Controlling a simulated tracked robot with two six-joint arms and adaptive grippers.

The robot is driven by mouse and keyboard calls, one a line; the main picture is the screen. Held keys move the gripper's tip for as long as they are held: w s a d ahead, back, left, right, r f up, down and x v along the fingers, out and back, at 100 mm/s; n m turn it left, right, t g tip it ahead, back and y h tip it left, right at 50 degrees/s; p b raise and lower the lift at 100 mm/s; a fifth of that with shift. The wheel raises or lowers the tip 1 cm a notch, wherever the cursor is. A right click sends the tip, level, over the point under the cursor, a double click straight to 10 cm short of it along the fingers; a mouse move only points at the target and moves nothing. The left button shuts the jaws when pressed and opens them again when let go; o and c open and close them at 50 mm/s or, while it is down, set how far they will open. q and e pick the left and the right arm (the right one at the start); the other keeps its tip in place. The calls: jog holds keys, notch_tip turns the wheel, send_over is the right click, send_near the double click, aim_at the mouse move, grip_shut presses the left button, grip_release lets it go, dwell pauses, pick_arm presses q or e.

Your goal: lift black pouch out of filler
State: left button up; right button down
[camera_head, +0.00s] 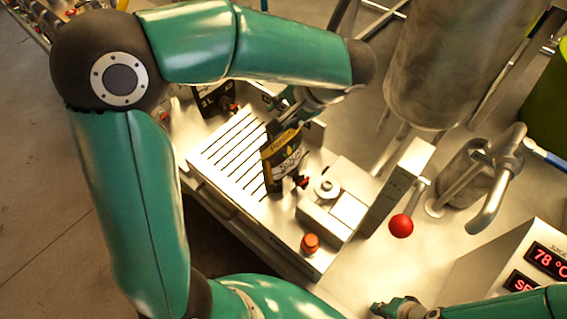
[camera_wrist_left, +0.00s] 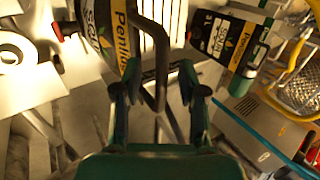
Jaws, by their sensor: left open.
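A black pouch (camera_head: 283,160) with a yellow band and white lettering stands upright in the filler (camera_head: 332,222), at the right end of its slatted tray. The pouch shows at the upper left of the left wrist view (camera_wrist_left: 107,35). My left gripper (camera_head: 290,103) is behind the pouch's top in the head view, partly hidden by its own wrist. In the left wrist view its jaws (camera_wrist_left: 158,78) are open. A dark bent spout (camera_wrist_left: 150,30) shows between them, and the pouch lies left of them. My right gripper (camera_head: 405,306) is at the bottom edge, its jaws unclear.
A second black pouch (camera_head: 213,100) stands at the tray's far left end, also in the left wrist view (camera_wrist_left: 225,45). A lever with a red ball (camera_head: 401,226), an orange button (camera_head: 310,243) and a steel tank (camera_head: 430,60) stand nearby. A wire basket (camera_wrist_left: 300,85) is at right.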

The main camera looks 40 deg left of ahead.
pick_arm(q)
grip_shut()
jog(key=shift+r, duration=0.15)
dwell(0.4)
jog(key=shift+w+r, duration=0.1)
jog(key=shift+r, duration=0.4)
notch_tip(320, 180, up, 19)
jog(key=shift+p, duration=0.35)
